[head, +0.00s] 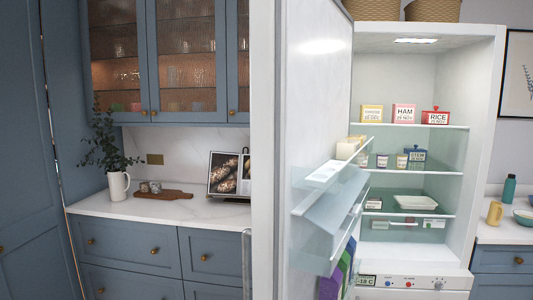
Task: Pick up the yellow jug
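A yellow jug (494,213) stands upright on the white counter at the right edge of the head view, to the right of the open fridge. A teal bottle stands just behind it and a pale green bowl is to its right, partly cut off by the frame. My gripper is not in view.
The fridge (487,120) stands open, its door (312,100) swung out toward me with loaded racks. Its shelves hold labelled boxes. The teal bottle (509,190) and bowl (525,217) crowd the jug. On the left counter (210,211) are a plant in a white jug (118,186) and a board (163,195).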

